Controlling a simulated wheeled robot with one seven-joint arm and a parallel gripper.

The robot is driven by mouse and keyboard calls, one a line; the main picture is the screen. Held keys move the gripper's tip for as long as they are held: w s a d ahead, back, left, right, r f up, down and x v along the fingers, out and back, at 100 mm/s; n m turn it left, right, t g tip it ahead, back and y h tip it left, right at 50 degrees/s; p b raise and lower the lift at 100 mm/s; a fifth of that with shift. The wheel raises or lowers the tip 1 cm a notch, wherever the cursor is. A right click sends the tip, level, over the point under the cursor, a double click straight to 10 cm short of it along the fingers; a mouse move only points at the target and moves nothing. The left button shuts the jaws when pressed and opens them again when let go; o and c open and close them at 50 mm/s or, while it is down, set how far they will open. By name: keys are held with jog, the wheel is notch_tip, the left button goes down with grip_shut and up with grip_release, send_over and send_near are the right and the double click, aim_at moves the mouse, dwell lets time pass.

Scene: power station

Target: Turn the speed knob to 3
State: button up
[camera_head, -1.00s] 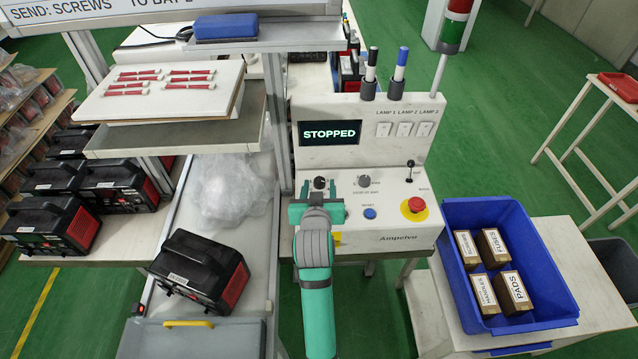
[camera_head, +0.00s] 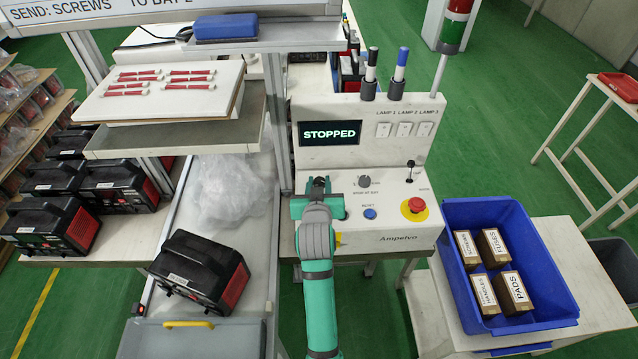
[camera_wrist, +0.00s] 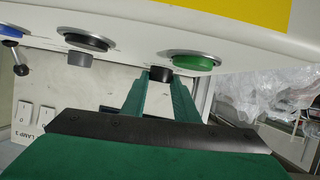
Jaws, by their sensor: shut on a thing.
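The control box (camera_head: 400,235) stands at the middle, its screen (camera_head: 331,133) reading "STOPPED". My gripper (camera_head: 318,188) is at the left of its panel. In the wrist view my gripper (camera_wrist: 160,82) has its two green fingers on either side of a dark knob (camera_wrist: 160,74) and is shut on it. The fingers hide most of this knob, and its setting and label cannot be read. A second, grey knob (camera_head: 364,181) sits to the right, untouched; it also shows in the wrist view (camera_wrist: 80,59).
A blue reset button (camera_head: 370,213), a red stop button (camera_head: 414,206) and a black-topped lever (camera_head: 410,170) are on the panel. In the wrist view a green button (camera_wrist: 190,63) lies close to the fingers. A blue crate (camera_head: 545,320) with small boxes stands at the right.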

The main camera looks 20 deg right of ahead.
jog(key=shift+d+n+y, duration=0.1)
jog(key=shift+n+y, duration=0.2)
jog(key=n+y, duration=0.4)
jog(key=d+n+y, duration=0.1)
jog(key=y, duration=0.1)
jog(key=shift+s+n+t+y, duration=0.1)
jog(key=shift+n+t+y, duration=0.2)
jog(key=shift+n+y, duration=0.1)
jog(key=n+y, duration=0.2)
jog(key=n+g+y, duration=0.1)
jog(key=shift+d, duration=0.25)
jog(key=shift+n+g+y, duration=0.8)
jog(key=shift+n+y, duration=0.2)
jog(key=shift+y, duration=0.2)
jog(key=o, duration=1.1)
jog(key=shift+c, duration=0.2)
